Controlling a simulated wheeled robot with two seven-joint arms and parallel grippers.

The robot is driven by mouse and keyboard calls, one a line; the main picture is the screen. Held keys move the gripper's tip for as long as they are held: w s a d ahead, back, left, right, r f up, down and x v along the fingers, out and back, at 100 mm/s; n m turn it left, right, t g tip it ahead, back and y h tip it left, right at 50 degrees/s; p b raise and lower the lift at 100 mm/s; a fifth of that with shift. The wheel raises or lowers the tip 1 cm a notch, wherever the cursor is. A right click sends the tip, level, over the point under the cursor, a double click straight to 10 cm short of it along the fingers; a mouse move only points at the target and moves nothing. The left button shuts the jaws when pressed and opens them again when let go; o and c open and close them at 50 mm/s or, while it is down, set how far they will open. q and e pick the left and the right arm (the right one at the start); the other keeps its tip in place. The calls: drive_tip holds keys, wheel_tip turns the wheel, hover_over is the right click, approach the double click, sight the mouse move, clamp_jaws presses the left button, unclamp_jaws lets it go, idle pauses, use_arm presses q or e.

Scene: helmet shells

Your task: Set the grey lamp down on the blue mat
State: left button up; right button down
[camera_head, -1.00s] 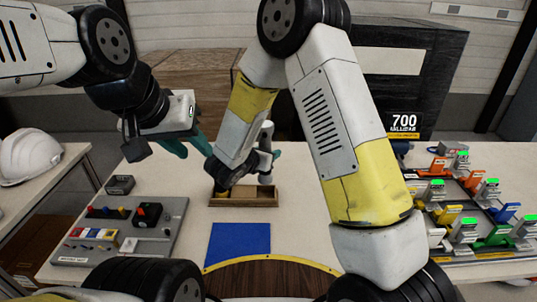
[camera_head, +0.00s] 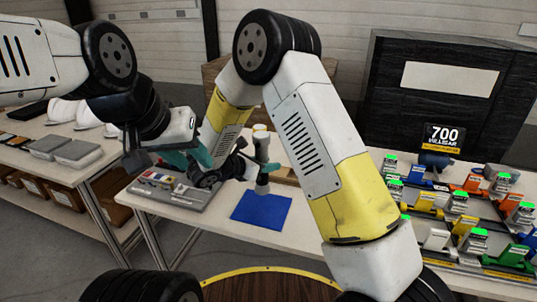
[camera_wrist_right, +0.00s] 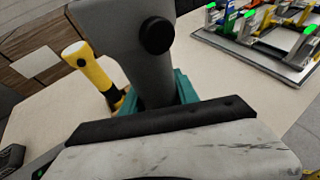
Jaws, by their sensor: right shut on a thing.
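The grey lamp (camera_head: 262,187) is upright in my right gripper (camera_head: 261,165), whose teal fingers are shut on it. In the head view its lower end overlaps the far edge of the blue mat (camera_head: 260,209); I cannot tell whether it touches. In the right wrist view the lamp's grey body (camera_wrist_right: 115,40) with a black knob fills the upper middle, between the teal fingers (camera_wrist_right: 185,88). My left gripper (camera_head: 190,157) is raised to the left, its teal fingers apart and empty.
A wooden tray (camera_head: 286,176) lies behind the mat, partly hidden by my right arm. A yellow lamp (camera_wrist_right: 92,70) stands near the held one. A grey parts board (camera_head: 172,190) is on the left, and a rack of coloured clamps (camera_head: 465,215) on the right.

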sight(267, 183)
drive_tip(key=shift+f, duration=3.45)
drive_tip(key=shift+f, duration=0.45)
drive_tip(key=c, duration=0.8)
unclamp_jaws()
drive_tip(key=shift+c, duration=0.2)
drive_tip(key=shift+s+a, duration=0.1)
drive_tip(key=shift+a, duration=0.05)
